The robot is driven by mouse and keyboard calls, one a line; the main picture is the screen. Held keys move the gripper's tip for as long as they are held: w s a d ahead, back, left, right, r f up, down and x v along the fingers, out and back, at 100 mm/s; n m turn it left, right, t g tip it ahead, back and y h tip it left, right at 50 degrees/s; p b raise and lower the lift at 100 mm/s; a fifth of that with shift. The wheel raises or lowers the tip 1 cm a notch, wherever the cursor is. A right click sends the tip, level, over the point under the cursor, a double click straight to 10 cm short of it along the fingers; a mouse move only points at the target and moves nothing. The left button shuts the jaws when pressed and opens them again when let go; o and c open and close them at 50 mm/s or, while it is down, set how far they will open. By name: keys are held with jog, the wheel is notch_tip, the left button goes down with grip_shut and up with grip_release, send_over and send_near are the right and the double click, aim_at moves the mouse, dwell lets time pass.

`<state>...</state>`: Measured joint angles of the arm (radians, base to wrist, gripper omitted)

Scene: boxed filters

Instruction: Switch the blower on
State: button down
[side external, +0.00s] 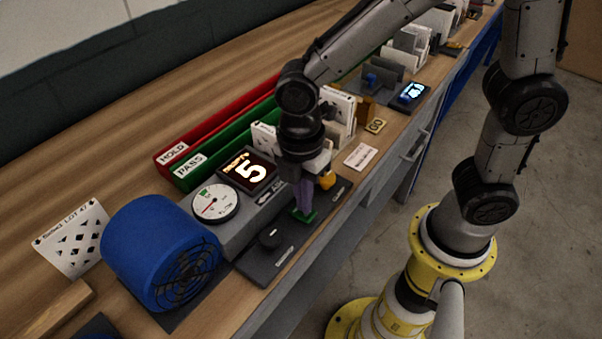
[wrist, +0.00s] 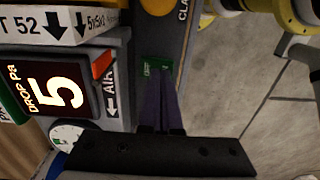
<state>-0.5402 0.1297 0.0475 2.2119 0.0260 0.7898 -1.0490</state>
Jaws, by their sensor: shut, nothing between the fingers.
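The blower (side external: 150,245) is a blue drum with a dark grille, at the front left of the bench in the side view. A dark control plate beside it carries a black round knob (side external: 269,237) and a green switch (side external: 309,218). My gripper (side external: 303,207) points down at the green switch, its fingers shut and empty. In the wrist view the shut fingers (wrist: 161,85) end right at the green switch (wrist: 157,66), partly covering it. I cannot tell whether they touch it. The lit display (side external: 247,169) reads 5, also in the wrist view (wrist: 60,93).
A dial gauge (side external: 213,203) sits beside the display. A yellow knob (side external: 327,180) stands close to my gripper. Red (side external: 215,130) and green (side external: 225,148) trays lie behind. Boxed filters and racks fill the far bench.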

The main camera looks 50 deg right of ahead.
notch_tip(320, 180, up, 13)
jog(key=w, duration=0.1)
jog(key=shift+w+r, duration=0.15)
jog(key=shift+w, duration=0.1)
